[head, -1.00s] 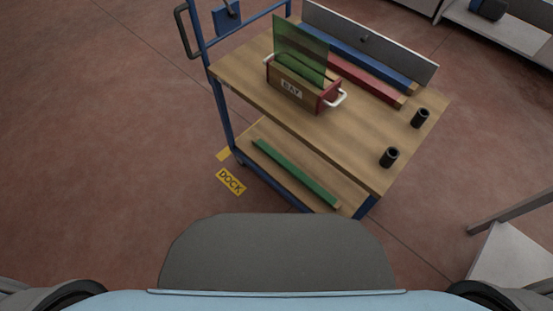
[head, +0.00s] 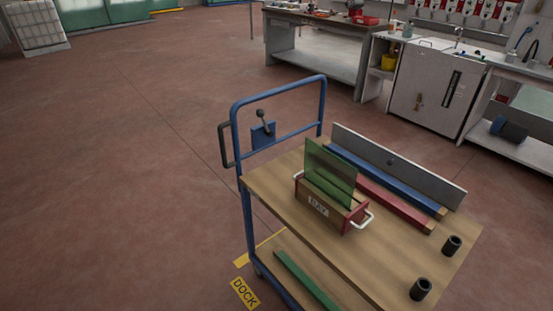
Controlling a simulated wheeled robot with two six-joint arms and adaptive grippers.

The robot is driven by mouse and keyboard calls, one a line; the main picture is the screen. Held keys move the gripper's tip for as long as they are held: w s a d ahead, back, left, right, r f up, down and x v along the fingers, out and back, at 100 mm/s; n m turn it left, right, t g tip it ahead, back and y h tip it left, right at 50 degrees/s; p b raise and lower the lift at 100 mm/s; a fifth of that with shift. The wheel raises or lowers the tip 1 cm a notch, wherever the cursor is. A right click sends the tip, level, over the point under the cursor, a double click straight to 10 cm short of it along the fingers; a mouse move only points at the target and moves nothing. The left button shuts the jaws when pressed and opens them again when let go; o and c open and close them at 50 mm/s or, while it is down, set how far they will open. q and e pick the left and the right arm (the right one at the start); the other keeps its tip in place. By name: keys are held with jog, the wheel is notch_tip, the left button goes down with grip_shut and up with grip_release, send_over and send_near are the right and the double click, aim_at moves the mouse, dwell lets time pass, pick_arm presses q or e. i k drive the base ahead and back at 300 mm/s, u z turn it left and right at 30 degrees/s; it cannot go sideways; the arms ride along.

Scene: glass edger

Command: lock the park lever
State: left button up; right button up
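The park lever (head: 262,120) is a small dark lever with a round knob. It is mounted on a blue plate (head: 263,136) at the handle end of a blue-framed cart (head: 236,160). The lever points up, leaning a little to the left. I cannot tell from this view whether it is locked. Neither of my grippers is in view.
The wooden cart top (head: 285,232) carries a box (head: 325,206) marked BAY with a green glass pane (head: 329,168), coloured bars, a grey fence (head: 400,165) and two black cylinders. A yellow DOCK floor mark (head: 245,293) lies beside the cart. The floor at left is clear.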

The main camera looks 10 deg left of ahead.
aim_at(260, 113)
jog(key=u, duration=1.7)
jog(key=k, duration=0.75)
jog(key=z, duration=1.1)
jog(key=i, duration=0.5)
jog(key=u, duration=1.3)
jog(key=i, duration=0.7)
jog(key=z, duration=2.45)
